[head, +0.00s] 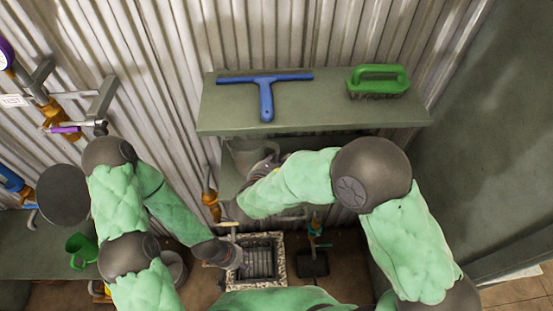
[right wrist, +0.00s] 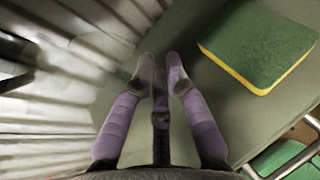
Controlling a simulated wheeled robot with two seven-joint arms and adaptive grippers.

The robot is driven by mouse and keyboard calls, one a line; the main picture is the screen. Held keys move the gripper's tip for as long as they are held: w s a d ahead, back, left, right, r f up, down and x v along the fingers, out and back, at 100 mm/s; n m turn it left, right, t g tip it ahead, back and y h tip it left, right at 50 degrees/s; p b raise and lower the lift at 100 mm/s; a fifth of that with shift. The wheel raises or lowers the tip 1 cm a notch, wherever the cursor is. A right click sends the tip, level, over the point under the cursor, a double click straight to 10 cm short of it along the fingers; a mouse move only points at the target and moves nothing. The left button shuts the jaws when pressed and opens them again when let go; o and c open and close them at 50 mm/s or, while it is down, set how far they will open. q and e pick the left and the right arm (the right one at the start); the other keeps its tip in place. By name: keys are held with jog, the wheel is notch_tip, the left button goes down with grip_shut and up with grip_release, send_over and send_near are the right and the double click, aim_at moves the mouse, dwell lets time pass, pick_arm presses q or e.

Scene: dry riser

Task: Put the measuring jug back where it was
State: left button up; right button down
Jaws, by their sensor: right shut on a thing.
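A grey, see-through vessel that looks like the measuring jug (head: 243,155) is below the front edge of the upper shelf, at its left part. My right gripper (head: 268,163) is beside it, partly covered by my forearm. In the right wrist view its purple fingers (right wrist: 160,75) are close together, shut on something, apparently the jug. The jug's outline is not clear there, and I cannot tell whether its base touches the lower shelf (right wrist: 210,100). My left gripper (head: 225,254) is low, by the left side of the grated drain (head: 279,282); its fingers are too small to read.
A green and yellow sponge (right wrist: 258,45) lies on the lower shelf, right of my right fingers. The upper shelf (head: 325,110) holds a blue squeegee (head: 266,95) and a green brush (head: 378,80). A corrugated wall stands behind. A green mug (head: 80,250) is at the left.

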jog(key=c, duration=1.3)
grip_release()
jog(key=shift+f, duration=0.1)
jog(key=shift+o, duration=0.2)
